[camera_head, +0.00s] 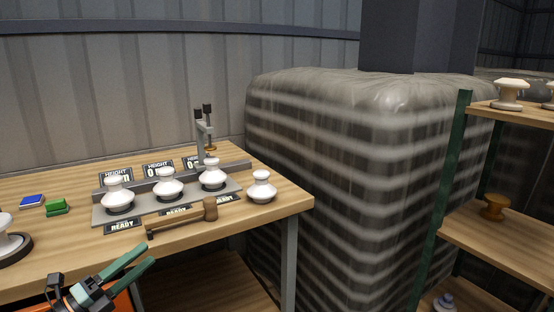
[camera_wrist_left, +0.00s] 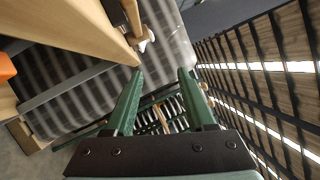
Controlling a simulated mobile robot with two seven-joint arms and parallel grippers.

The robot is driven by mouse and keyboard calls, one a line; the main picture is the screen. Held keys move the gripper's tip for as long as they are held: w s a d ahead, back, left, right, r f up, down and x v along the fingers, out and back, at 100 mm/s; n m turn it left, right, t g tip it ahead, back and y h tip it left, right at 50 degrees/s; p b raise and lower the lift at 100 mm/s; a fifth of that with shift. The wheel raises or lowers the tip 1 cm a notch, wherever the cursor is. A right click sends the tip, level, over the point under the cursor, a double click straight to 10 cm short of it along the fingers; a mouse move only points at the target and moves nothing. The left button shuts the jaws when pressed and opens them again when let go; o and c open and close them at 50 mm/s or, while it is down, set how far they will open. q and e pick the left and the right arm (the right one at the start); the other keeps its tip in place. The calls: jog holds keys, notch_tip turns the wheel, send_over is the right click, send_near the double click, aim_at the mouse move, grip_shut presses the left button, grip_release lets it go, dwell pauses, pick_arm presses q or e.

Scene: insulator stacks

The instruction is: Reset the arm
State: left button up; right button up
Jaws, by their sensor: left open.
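My left gripper (camera_head: 137,257) is at the lower left of the head view, in front of the wooden table's (camera_head: 290,200) front edge. Its two green fingers are spread, with nothing between them. In the left wrist view the open fingers (camera_wrist_left: 160,75) point past the table edge, and the space between them is empty. My right gripper is in neither view.
White insulators (camera_head: 168,184) stand on a grey fixture plate (camera_head: 228,188) on the table. Another insulator (camera_head: 262,186) and a mallet (camera_head: 182,217) are beside it. A wrapped pallet load (camera_head: 350,170) stands behind. A shelf (camera_head: 500,242) is at the right.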

pick_arm(q)
jog(key=s+d+f+n+g+y, duration=0.1)
jog(key=s+d+f+n+y, duration=0.3)
jog(key=f+n, duration=0.4)
jog(key=s+d+f+n+g+y, duration=0.25)
jog(key=s+f+n, duration=0.3)
jog(key=f, duration=0.35)
jog(key=s+d+f+n+y, duration=0.3)
jog(key=s+d+f+n, duration=0.2)
jog(key=f+n, duration=0.3)
jog(key=s+d+f+n+g+p, duration=0.1)
jog(key=s+d+f+n+g, duration=0.4)
jog(key=s, duration=0.5)
notch_tip(320, 180, up, 11)
jog(key=a+t+p, duration=0.1)
jog(key=a+p, duration=0.2)
jog(key=p, duration=1.2)
jog(key=shift+s, duration=0.45)
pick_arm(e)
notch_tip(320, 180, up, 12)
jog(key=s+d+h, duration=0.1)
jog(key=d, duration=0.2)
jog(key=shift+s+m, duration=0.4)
